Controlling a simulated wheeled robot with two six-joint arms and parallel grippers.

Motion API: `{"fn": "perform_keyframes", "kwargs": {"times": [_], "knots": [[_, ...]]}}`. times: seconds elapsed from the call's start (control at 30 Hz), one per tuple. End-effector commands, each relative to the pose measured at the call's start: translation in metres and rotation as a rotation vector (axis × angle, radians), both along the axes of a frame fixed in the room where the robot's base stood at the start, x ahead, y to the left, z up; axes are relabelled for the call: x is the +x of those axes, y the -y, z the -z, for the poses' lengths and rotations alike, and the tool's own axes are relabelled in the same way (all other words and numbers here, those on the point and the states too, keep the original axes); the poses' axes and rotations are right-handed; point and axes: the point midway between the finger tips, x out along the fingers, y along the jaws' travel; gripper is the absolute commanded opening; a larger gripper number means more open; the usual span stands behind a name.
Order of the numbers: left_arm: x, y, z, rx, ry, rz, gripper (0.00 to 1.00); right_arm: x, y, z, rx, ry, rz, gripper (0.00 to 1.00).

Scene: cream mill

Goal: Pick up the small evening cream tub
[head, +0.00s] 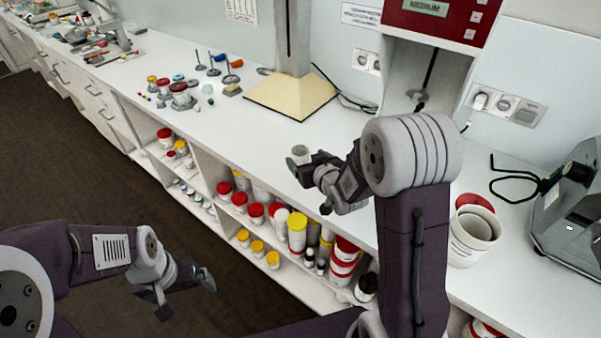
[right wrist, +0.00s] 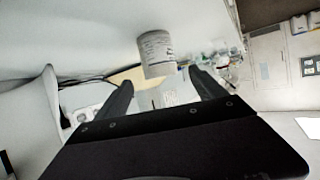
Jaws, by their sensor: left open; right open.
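A small white tub (head: 300,152) with a printed label stands on the white counter (head: 229,125), just past my right gripper in the head view. In the right wrist view the tub (right wrist: 156,54) shows at the fingertips, roughly between the two spread fingers. My right gripper (head: 297,170) is open and holds nothing; I cannot tell whether a finger touches the tub. Its arm hides part of the counter. My left gripper (head: 186,296) is open and empty, low over the brown floor, away from the counter.
A larger white tub (head: 472,237) with a red lid (head: 475,203) behind it stands at the right, near a grey machine (head: 575,205). A beige stand base (head: 290,94) is at the back. Shelves under the counter hold several lidded jars (head: 297,230).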

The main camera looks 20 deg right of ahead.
Motion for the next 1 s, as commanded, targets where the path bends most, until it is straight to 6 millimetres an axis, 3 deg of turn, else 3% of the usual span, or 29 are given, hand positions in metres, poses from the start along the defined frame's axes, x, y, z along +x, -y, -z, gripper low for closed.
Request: {"fn": "perform_keyframes", "kwargs": {"times": [0.1,0.3,0.5,0.8,1.0], "knots": [[0.000,0.000,-0.003,0.000,0.001,0.000,0.98,0.004,0.000,-0.001,0.001,0.004,-0.001,0.80],[0.000,0.000,-0.006,0.000,0.001,0.000,0.98,0.031,-0.003,0.010,0.000,0.001,0.000,0.80],[0.000,0.000,-0.007,0.000,0.001,0.000,0.98,0.040,-0.003,0.013,0.000,0.001,0.000,0.80],[0.000,0.000,-0.013,0.000,0.001,0.000,0.98,0.083,-0.007,0.030,0.000,0.001,0.000,0.80],[0.000,0.000,-0.013,0.000,0.001,0.000,0.98,0.085,-0.007,0.031,0.000,0.001,0.000,0.80]]}}
